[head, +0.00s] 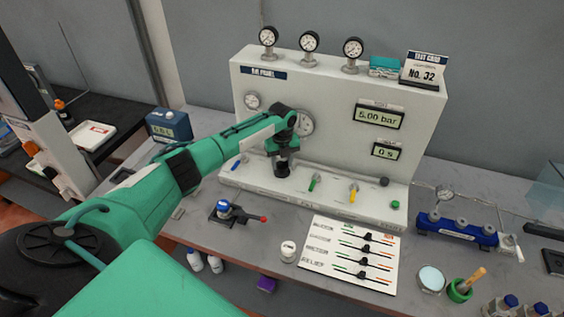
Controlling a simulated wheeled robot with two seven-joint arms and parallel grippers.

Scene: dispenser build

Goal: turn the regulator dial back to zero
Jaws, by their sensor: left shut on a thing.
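The test panel (335,99) is a white upright console on the bench. Its upper display (380,115) reads 5.00 bar. My left gripper (282,168) is at the panel's lower front, below a large round gauge (303,123) that my wrist partly covers. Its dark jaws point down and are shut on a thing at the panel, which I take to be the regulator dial. The gripper hides the dial, so its mark and angle cannot be read. My right gripper is not in view.
A green lever (315,182), a yellow lever (354,191) and a dark knob (384,182) sit right of my gripper. A blue lever (240,161) is left. A card with sliders (352,252) and a small device with a red handle (232,213) lie in front.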

